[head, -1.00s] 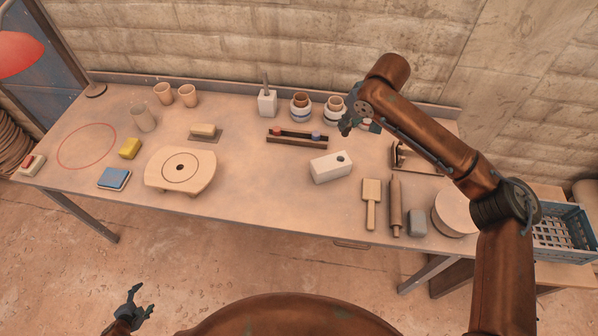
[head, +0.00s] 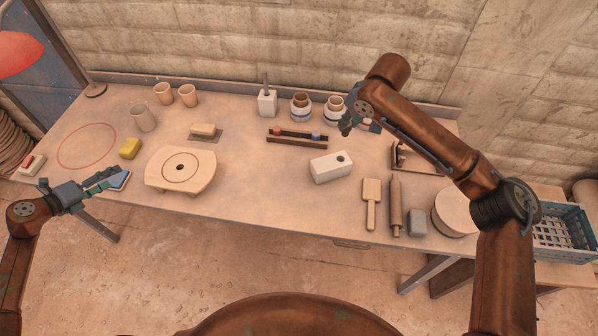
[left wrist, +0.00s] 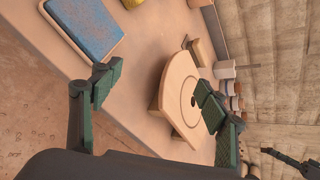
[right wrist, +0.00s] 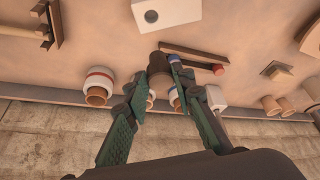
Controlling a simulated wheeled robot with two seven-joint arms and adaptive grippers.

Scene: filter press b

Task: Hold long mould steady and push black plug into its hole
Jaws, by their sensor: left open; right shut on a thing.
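The long mould, a white block (head: 331,170) with a dark round hole in its top, lies on the table right of centre. It also shows at the top of the right wrist view (right wrist: 172,13). My right gripper (head: 350,123) is above the back of the table, near the jars. It is shut on a dark cylinder, the black plug (right wrist: 159,70), seen between its fingertips in the right wrist view and held apart from the mould.
A dark rack (head: 297,139) with a red and a blue plug stands behind the mould. Bare table separates wheel and mould.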

